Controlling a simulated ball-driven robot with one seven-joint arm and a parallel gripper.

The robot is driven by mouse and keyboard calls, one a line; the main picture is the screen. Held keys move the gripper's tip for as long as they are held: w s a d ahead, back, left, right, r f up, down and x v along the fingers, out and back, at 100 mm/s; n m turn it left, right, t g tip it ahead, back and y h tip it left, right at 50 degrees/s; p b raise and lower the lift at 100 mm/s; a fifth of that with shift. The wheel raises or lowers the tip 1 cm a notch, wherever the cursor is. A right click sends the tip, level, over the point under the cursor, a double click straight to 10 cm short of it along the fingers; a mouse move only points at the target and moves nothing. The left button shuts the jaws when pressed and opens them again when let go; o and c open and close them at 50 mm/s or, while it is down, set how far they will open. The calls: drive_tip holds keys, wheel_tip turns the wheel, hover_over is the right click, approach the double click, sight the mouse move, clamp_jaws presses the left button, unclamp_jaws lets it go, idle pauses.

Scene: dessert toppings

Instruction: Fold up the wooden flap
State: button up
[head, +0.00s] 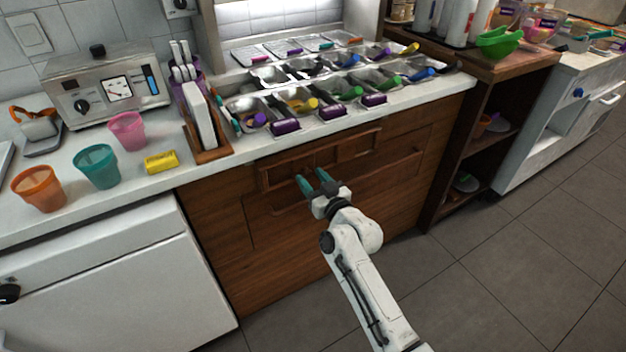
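The wooden flap (358,146) is a long brown panel on the front of the wooden cabinet, just under the white counter's edge. It appears to hang down against the cabinet front. My gripper (312,178) has teal fingers and is in front of the flap's lower edge, left of its middle. The fingers are apart, with a gap between them and nothing visible held. They overlap the flap in the picture; I cannot tell whether they touch it. My gripper hides a small part of the flap's lower edge.
Open shelves (480,150) stand to the right. The tiled floor in front is clear.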

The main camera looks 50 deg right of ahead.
clamp_jaws()
idle(0.3)
drive_tip(key=shift+r+p, duration=0.2)
drive_tip(key=shift+p, duration=0.4)
